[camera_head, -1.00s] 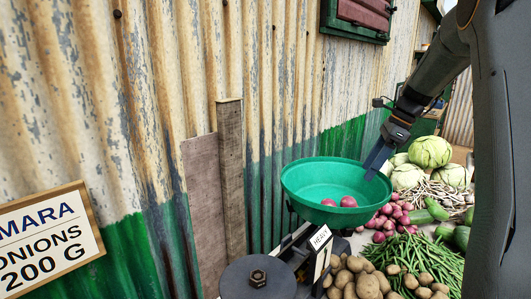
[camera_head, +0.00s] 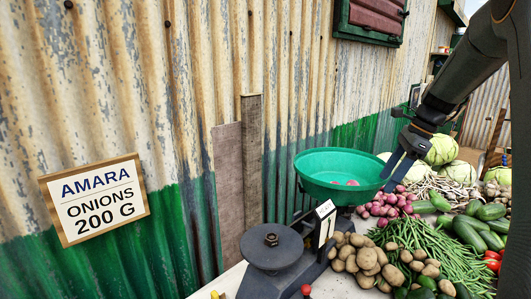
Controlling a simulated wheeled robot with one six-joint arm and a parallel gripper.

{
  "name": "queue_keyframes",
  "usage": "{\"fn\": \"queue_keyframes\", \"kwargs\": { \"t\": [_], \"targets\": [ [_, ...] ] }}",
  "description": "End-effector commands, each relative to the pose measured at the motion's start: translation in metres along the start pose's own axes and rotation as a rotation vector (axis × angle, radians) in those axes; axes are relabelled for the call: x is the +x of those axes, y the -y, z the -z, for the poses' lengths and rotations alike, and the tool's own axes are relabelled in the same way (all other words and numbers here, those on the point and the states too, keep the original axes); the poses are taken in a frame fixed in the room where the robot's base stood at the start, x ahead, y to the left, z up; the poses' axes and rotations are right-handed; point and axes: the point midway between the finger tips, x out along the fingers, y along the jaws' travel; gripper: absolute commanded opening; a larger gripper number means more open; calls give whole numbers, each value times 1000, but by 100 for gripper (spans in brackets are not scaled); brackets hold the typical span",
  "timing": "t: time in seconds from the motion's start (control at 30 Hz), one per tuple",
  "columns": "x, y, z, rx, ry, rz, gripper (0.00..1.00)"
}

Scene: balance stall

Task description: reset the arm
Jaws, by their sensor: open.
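My gripper (camera_head: 396,170) hangs at the right end of the green pan, its dark fingers apart, with nothing seen between them. My arm comes down from the upper right. The green pan (camera_head: 342,165) of the balance holds reddish onions (camera_head: 351,183), mostly hidden behind its rim. The balance's dark round plate (camera_head: 271,247) is at the lower middle. A small pale label plate (camera_head: 325,220) stands between the plate and the pan.
A sign (camera_head: 95,200) reading "AMARA ONIONS 200 G" is on the corrugated wall at left. Potatoes (camera_head: 358,258), green beans (camera_head: 432,250), a pile of onions (camera_head: 383,206), cabbages (camera_head: 440,150) and cucumbers (camera_head: 478,232) crowd the right. Air above the pan is clear.

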Motion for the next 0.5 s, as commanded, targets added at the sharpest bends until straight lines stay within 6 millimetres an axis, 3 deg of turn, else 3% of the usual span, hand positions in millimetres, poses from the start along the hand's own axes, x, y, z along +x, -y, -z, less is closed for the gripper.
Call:
{"fn": "queue_keyframes", "kwargs": {
  "t": [0.27,0.5],
  "targets": [
    [30,-36,-17,-237,-66,-16,59],
    [69,-93,-32,-595,-150,-52,59]
  ]
}}
